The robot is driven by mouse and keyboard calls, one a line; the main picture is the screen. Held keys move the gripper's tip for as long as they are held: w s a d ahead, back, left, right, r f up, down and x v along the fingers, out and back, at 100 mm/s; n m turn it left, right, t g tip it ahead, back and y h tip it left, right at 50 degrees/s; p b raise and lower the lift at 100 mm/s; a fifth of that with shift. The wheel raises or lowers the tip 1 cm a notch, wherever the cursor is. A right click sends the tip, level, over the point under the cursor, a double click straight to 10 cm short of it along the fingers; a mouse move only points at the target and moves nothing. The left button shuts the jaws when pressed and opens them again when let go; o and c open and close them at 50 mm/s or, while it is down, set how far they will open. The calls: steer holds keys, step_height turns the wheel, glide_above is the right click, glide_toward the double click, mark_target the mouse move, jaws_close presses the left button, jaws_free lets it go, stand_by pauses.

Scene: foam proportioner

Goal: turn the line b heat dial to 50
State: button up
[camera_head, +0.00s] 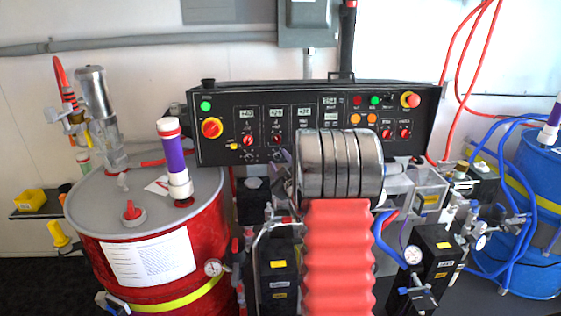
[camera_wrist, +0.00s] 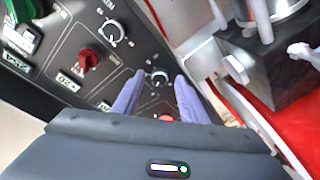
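The black control panel (camera_head: 222,110) faces me in the head view, with several small displays, red knobs and buttons. It also fills the left of the wrist view (camera_wrist: 85,30). There my gripper (camera_wrist: 159,74) shows two bluish fingers, apart and empty, pointing towards the panel. A small dark dial with a pale pointer (camera_wrist: 158,77) appears in the gap between the fingertips. A larger dark dial (camera_wrist: 113,31) with scale marks and a red knob (camera_wrist: 88,59) lie up and left. Labels are too small to tell which is line b heat. I cannot tell whether the fingers touch the dial.
Silver rings (camera_head: 340,165) and a red bellows (camera_head: 338,260) stand in front of the panel's lower middle. A red drum (camera_head: 200,250) stands left, blue drums (camera_head: 540,165) right. In the wrist view, metal fittings (camera_wrist: 235,68) lie close right of the fingers.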

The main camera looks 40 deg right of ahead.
steer(key=shift+w+d, duration=0.15)
steer(key=shift+w, duration=0.15)
steer(key=c, duration=0.9)
steer(key=shift+d, duration=0.2)
jaws_close()
steer(key=shift+a, duration=0.2)
